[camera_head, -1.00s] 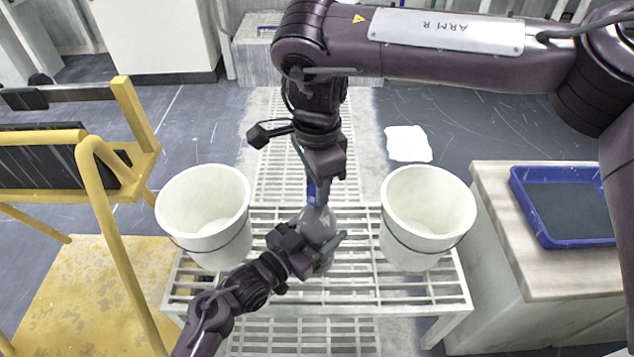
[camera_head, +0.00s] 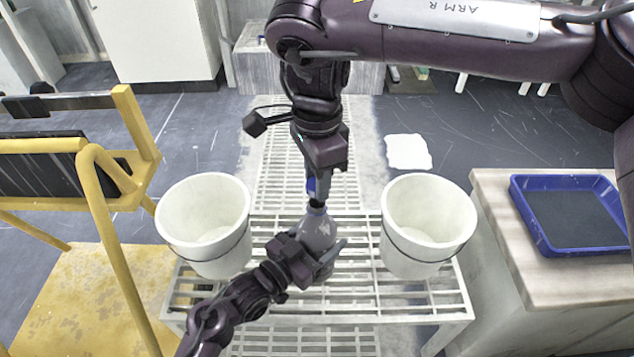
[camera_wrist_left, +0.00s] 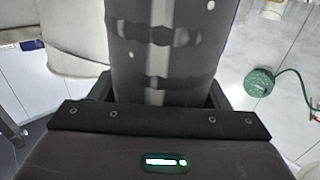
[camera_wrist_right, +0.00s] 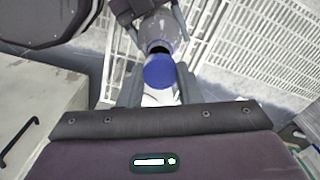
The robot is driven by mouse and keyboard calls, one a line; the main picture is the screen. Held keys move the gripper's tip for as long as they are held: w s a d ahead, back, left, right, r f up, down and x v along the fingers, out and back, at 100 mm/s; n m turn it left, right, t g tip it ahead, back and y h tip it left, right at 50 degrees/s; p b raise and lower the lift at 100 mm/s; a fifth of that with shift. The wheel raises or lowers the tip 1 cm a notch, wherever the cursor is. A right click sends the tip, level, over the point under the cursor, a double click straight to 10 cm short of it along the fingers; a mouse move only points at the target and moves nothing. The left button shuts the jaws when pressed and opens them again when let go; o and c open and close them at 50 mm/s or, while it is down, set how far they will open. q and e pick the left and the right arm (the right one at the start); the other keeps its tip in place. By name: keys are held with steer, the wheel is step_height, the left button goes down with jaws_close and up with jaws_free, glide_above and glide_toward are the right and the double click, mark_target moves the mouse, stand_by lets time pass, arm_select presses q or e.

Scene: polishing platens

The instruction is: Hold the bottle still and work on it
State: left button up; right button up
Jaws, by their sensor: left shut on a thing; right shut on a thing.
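A grey bottle (camera_head: 318,232) stands upright on a white slatted bench (camera_head: 440,300). My left gripper (camera_head: 314,257) is shut around its body. The bottle fills the middle of the left wrist view (camera_wrist_left: 165,45). My right gripper (camera_head: 317,188) points down from above, shut on a blue cap (camera_head: 311,186). The cap sits just above the bottle's dark neck, with a small gap between them. In the right wrist view, the blue cap (camera_wrist_right: 159,71) is between the fingers, and the bottle's dark open mouth shows beyond it.
White buckets stand on the bench left (camera_head: 205,225) and right (camera_head: 428,225) of the bottle. A blue tray (camera_head: 545,235) lies on a wooden-topped cabinet (camera_head: 500,215) at the right. A yellow frame (camera_head: 110,220) stands at the left. A white patch (camera_head: 407,151) lies on the floor behind.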

step_height(320, 180, up, 2)
steer(key=shift+r, duration=0.1)
arm_select(q)
steer(key=o, duration=1.9)
steer(key=shift+o, duration=0.2)
arm_select(e)
step_height(320, 180, up, 4)
steer(key=p, duration=0.3)
steer(key=shift+f+p, duration=0.2)
steer(key=shift+p, duration=0.1)
arm_select(q)
steer(key=v, duration=1.2)
arm_select(e)
steer(key=shift+s, duration=0.1)
